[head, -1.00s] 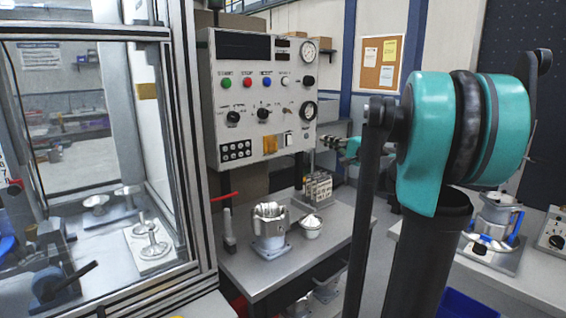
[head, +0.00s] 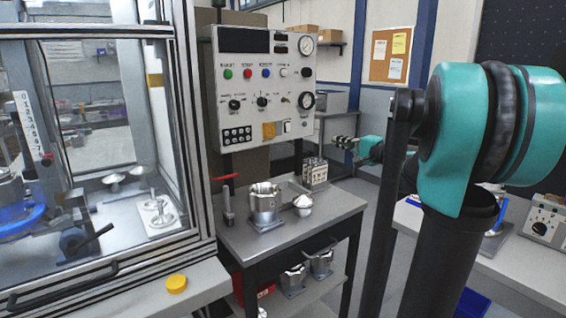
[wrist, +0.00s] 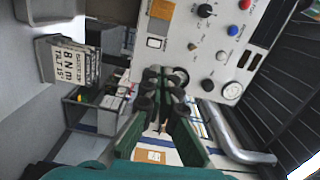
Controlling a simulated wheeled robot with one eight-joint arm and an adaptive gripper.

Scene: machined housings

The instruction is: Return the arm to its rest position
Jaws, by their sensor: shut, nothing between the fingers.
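My gripper (head: 345,143) shows small in the head view, at the end of my teal arm, in the air to the right of the control panel (head: 264,88). In the wrist view my gripper's two green fingers (wrist: 163,86) come together at the dark tips, shut with nothing between them. Behind the tips the wrist view shows the control panel (wrist: 190,50), tilted. My arm's teal joint fills the right of the head view and hides part of the room behind it.
A glazed machine enclosure (head: 190,140) stands at the left, with a yellow cap (head: 176,284) on the ledge before it. A metal housing (head: 265,206) and a small white cup (head: 303,206) stand on the workbench (head: 335,208). More housings (head: 320,262) sit on its lower shelf.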

